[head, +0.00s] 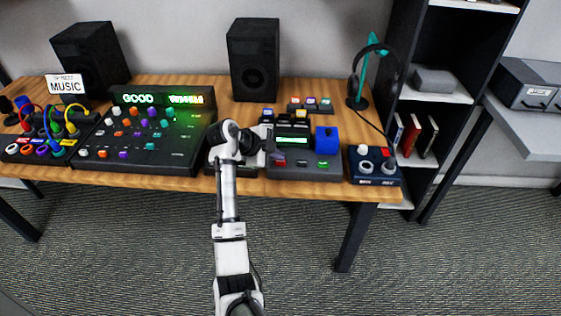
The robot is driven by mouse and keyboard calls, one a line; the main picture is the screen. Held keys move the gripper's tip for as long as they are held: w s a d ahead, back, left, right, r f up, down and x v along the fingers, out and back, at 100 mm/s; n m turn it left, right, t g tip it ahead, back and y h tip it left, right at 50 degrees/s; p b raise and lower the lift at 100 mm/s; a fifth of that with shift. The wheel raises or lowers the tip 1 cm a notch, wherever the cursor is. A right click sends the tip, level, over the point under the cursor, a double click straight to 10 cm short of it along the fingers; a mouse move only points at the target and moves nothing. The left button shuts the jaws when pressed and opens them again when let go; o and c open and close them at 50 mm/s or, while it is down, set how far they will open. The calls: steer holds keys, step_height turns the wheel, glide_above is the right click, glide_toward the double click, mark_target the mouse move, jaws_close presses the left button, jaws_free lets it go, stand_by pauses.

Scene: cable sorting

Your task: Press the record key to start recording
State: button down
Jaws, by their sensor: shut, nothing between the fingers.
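My gripper (275,153) is shut and empty, over the left part of a dark recorder-like device (305,170) with a lit green display (292,140). A small red key (281,163) shows on that device's front, just below my fingertips. I cannot tell whether they touch it. A second small key sits to its right. A blue block (326,140) stands on the device's right side. A separate dark blue box (375,178) at the right has a white knob, grey round controls and a red part (387,165); its small labels are hard to read. My arm hides the device's left side.
A large mixer (180,155) with coloured knobs and a patch panel with cables (45,140) stand on the left. Two black speakers (253,60) stand behind. A headphone stand (358,102) is at the right, its cable running toward the blue box. The table's front edge (330,189) is close.

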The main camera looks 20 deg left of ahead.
mark_target(277, 162)
steer(key=shift+f, duration=0.3)
steer(key=shift+r, duration=0.15)
stand_by(0.4)
steer(key=shift+r, duration=0.7)
steer(key=shift+r, duration=0.1)
steer(key=shift+r+p, duration=1.35)
steer(key=shift+r, duration=1.05)
